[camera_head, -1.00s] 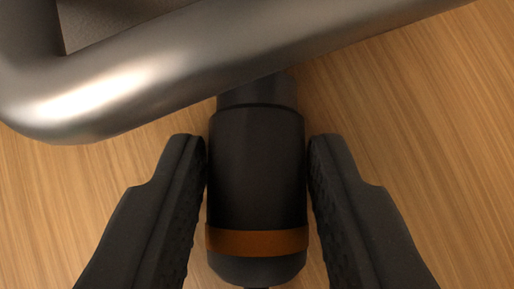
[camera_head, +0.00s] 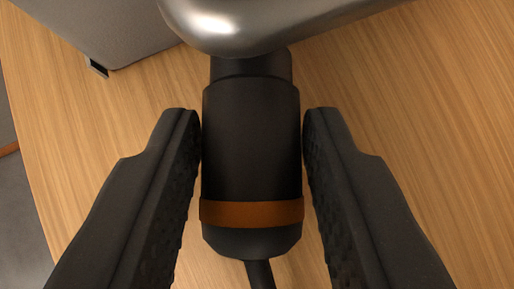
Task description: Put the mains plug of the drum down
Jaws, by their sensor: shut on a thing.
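The mains plug (camera_head: 251,145) is a black cylinder with an orange-brown band near its lower end. A black cable leaves its bottom end. My gripper (camera_head: 252,125) is shut on the plug, with one dark finger on each side. The plug's top end reaches the underside of a shiny metal tube in the picture, and I cannot tell whether they touch. The tube hides what lies beyond that end. The drum itself cannot be made out for sure.
The bent metal tube (camera_head: 235,30) crosses the top of the view. A grey box-like thing (camera_head: 115,28) stands at the upper left. The wooden surface (camera_head: 420,120) is clear at the right; its curved edge runs down the left, with grey floor (camera_head: 18,220) beyond.

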